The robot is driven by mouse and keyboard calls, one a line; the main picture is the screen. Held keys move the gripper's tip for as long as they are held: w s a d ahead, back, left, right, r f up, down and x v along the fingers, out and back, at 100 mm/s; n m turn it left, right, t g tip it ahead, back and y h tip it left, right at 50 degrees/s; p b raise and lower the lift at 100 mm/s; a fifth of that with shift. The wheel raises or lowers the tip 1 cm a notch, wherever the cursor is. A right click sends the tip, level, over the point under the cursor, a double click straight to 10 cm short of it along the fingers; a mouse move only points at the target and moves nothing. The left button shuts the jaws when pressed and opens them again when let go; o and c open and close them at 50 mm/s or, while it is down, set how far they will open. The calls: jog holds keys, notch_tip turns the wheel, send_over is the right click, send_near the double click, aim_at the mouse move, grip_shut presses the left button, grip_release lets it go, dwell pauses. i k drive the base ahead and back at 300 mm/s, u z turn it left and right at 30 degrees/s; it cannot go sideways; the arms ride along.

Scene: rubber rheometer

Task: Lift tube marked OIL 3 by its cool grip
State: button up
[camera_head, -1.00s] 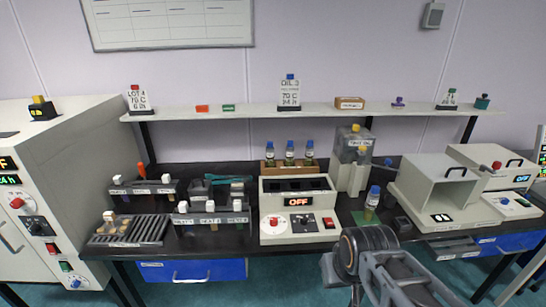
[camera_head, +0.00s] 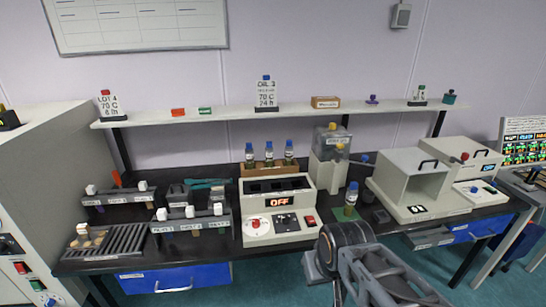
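Several blue-capped tubes (camera_head: 268,156) stand upright in a wooden rack behind the heater block. One more blue-capped tube (camera_head: 350,203) stands upright on a green mat, right of the heater. Their labels are too small to read, so I cannot tell which is OIL 3. A card (camera_head: 266,94) on the shelf appears to read OIL 3, 70 C, 24 h. The heater block (camera_head: 281,209) shows OFF and its top openings look empty. My arm is at the bottom right, in front of the bench; its gripper fingers do not show.
A clear container with a yellow cap (camera_head: 330,145) stands behind the lone tube. An open-fronted grey box instrument (camera_head: 410,186) is to the right. Small racks (camera_head: 191,221) and a slatted tray (camera_head: 105,243) are at left. The shelf (camera_head: 225,113) overhangs the bench's back.

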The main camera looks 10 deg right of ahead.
aim_at(288, 155)
jog(key=z, duration=1.85)
jog(key=i, duration=1.4)
jog(key=u, duration=3.55)
jog(key=i, duration=0.5)
